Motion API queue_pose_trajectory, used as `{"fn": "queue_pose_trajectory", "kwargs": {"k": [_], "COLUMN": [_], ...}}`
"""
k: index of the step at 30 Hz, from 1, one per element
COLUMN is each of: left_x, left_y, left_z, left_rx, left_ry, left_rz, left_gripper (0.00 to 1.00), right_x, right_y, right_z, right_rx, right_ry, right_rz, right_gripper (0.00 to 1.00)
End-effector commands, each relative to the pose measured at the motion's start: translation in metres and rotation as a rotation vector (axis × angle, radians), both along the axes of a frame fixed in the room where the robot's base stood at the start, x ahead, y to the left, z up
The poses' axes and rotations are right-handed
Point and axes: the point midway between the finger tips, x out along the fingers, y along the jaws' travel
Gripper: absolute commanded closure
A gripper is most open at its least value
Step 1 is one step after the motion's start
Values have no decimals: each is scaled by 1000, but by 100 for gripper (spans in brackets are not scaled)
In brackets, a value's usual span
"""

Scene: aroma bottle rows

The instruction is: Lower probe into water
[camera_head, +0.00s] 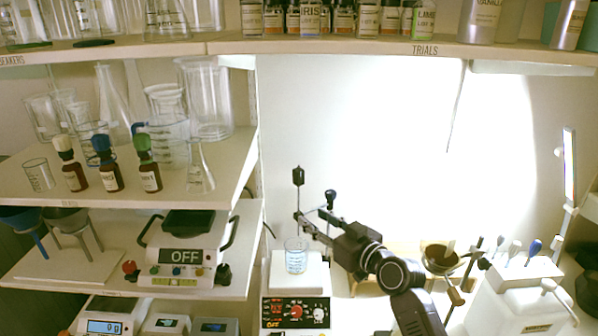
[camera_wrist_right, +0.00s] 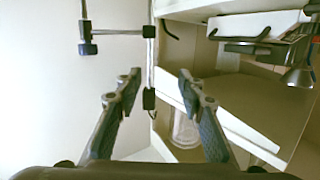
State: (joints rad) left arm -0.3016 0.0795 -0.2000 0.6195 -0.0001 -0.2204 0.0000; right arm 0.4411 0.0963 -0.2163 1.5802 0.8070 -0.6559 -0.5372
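The probe is a thin upright rod with a black top (camera_head: 298,176), standing above a clear glass beaker (camera_head: 296,258) on the hotplate stirrer (camera_head: 296,308). Its lower part is hard to make out in the head view. A stand clamp with a dark knob (camera_head: 330,197) is to its right. My right gripper (camera_head: 313,219) is open beside the probe. In the right wrist view, which appears upside down, the probe's black top (camera_wrist_right: 149,98) shows between the spread fingers (camera_wrist_right: 159,82). I cannot tell whether they touch it. My left gripper is not in view.
A bowl (camera_head: 440,259) and a white rack (camera_head: 515,290) stand at the right. The wall behind the probe is bare.

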Motion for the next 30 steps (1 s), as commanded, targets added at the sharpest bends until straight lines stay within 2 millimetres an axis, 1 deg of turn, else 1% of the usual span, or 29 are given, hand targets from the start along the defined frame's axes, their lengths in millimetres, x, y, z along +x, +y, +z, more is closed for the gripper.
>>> {"fn": "queue_pose_trajectory", "kwargs": {"k": [1,3,5,7,13,21,24,30], "left_x": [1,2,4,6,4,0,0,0], "left_y": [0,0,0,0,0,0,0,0], "left_z": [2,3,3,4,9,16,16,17], "left_rx": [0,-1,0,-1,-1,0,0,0], "left_ry": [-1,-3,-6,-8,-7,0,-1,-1], "left_rz": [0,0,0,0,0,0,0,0], "left_gripper": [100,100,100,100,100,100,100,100], "right_x": [13,23,29,33,46,76,85,94], "right_y": [1,1,1,2,11,31,36,43], "right_z": [26,49,62,69,72,71,70,69], "right_rx": [18,38,51,56,61,58,59,59], "right_ry": [-43,-85,-108,-121,-123,-121,-122,-122], "right_rz": [-1,-3,-5,-6,-5,-6,-6,-6], "right_gripper": [64,64,64,64,64,64,64,64]}}
